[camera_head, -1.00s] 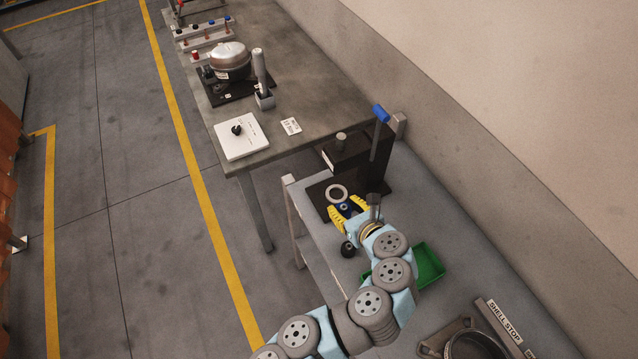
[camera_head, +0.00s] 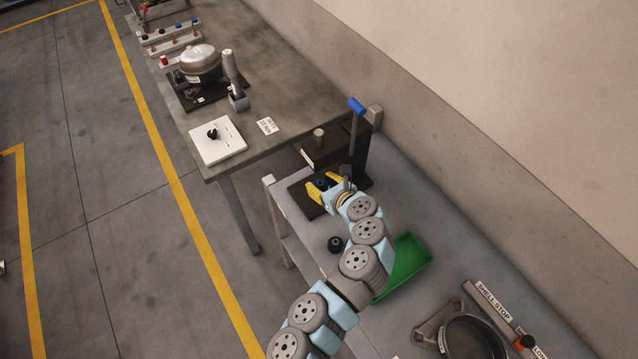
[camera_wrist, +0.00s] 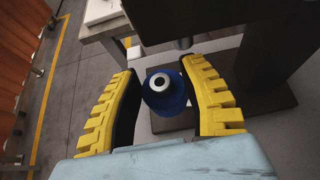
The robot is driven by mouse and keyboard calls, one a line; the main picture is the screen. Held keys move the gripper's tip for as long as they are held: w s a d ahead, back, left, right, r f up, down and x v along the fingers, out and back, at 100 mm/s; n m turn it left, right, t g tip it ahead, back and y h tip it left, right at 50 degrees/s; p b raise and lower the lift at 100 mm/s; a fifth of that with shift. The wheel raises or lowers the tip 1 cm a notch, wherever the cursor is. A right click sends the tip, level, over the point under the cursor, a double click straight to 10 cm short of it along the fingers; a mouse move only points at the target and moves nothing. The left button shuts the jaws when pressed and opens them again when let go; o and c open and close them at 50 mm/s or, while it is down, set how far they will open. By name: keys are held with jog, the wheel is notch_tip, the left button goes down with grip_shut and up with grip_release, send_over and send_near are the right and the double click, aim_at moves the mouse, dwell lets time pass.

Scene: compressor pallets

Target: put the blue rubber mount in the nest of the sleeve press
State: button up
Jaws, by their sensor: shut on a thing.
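My gripper (camera_head: 318,187) is over the dark base of the sleeve press (camera_head: 332,150). Its yellow fingers are shut on the blue rubber mount (camera_head: 321,183). In the wrist view the mount (camera_wrist: 176,103) sits between both fingers (camera_wrist: 165,100), its pale metal sleeve facing the camera. The press has a blue-handled lever (camera_head: 356,105) raised at its right. The press column (camera_wrist: 262,65) stands close to the right finger in the wrist view. The nest ring is hidden by my gripper and the mount, so I cannot tell whether the mount touches it.
A small black part (camera_head: 336,243) stands on the grey bench in front of the press. A green tray (camera_head: 413,262) lies right of my arm. A shell stop fixture (camera_head: 448,312) is at the lower right. The neighbouring table carries a compressor (camera_head: 200,63) and a white plate (camera_head: 232,150).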

jog(key=shift+w+f, duration=0.2)
jog(key=shift+w, duration=0.2)
jog(key=shift+w+a+f+b, duration=0.15)
jog(key=shift+w+f+b, duration=0.05)
jog(key=shift+w+f, duration=1.15)
jog(key=shift+w+a+f+b, duration=0.1)
jog(key=shift+w+f+b, duration=0.1)
jog(key=shift+w+f, duration=1.15)
jog(key=shift+s+f, duration=0.15)
jog(key=shift+f, duration=0.1)
jog(key=shift+f+b, duration=0.45)
jog(key=shift+f, duration=1.2)
jog(key=shift+f, duration=0.2)
jog(key=o, duration=1.1)
jog(key=shift+r, duration=0.15)
